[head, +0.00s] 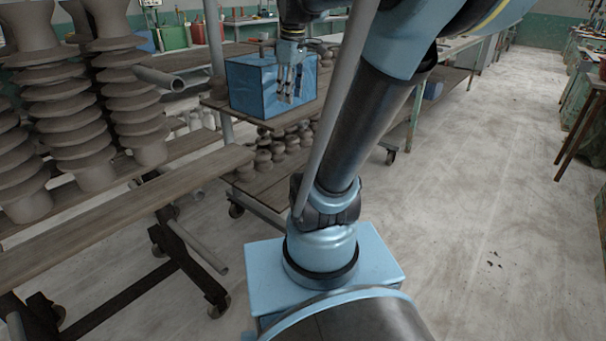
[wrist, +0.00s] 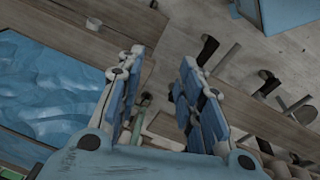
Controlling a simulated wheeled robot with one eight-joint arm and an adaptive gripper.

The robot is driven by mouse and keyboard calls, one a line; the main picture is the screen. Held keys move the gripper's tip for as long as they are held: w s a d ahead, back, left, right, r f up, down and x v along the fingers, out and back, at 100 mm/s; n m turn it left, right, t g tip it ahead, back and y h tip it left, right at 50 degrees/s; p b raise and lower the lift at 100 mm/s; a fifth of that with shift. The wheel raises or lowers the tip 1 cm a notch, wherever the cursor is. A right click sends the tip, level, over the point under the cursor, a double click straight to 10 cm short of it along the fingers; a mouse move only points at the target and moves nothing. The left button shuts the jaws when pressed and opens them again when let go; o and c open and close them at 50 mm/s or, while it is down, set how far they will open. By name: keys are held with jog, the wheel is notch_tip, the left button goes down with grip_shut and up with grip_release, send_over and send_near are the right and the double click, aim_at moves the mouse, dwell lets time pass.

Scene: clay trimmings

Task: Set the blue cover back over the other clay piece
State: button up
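A blue, box-shaped thing (head: 247,88) with dark edges stands on the cart's upper shelf in the head view. It looks like the blue cover, but I cannot tell whether clay is under it. My gripper (head: 286,97) points down in front of or over the blue box in the head view. In the wrist view my gripper (wrist: 162,58) has its fingers apart, with nothing between them. No separate clay piece shows clearly.
The wooden cart shelf (head: 222,105) carries the box, with several turned clay pieces (head: 268,155) below it. Stacked clay forms (head: 135,105) stand on a rack at the left. Another blue box corner (wrist: 275,12) shows at the wrist view's top right. The floor (head: 480,200) at right is clear.

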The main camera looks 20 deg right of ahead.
jog(key=s+f+m, duration=0.4)
jog(key=s+f, duration=0.3)
jog(key=f, duration=0.3)
jog(key=s+f+m, duration=0.5)
jog(key=s+f, duration=0.3)
jog(key=f, duration=0.2)
jog(key=shift+d+f+m, duration=0.15)
jog(key=shift+d+m, duration=0.05)
jog(key=shift+m, duration=0.1)
jog(key=shift+s, duration=0.15)
jog(key=shift+w+f, duration=0.2)
jog(key=shift+w, duration=0.2)
